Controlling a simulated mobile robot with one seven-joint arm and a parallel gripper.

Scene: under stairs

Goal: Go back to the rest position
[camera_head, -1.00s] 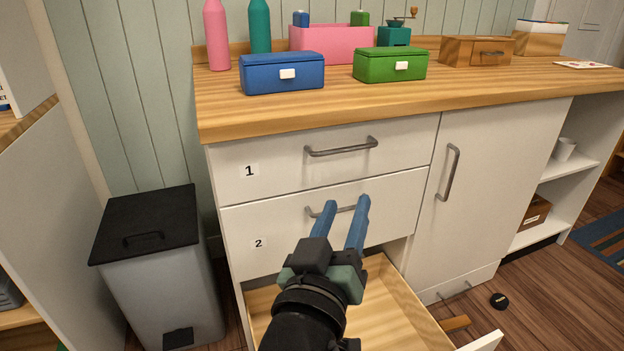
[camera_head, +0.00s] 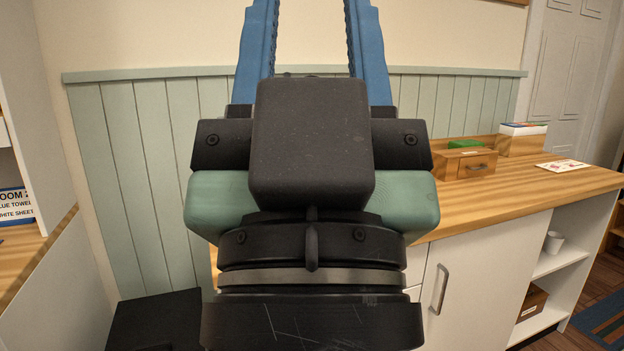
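My gripper (camera_head: 311,30) is large and close in the head view, pointing up. Its two blue fingers stand well apart, with bare wall seen between them; their tips run out of the frame at the top. Nothing shows between the parts of the fingers in view. My gripper and wrist hide the left part of the wooden counter (camera_head: 505,188) and most of the drawers under it.
A black-lidded bin (camera_head: 150,325) stands lower left.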

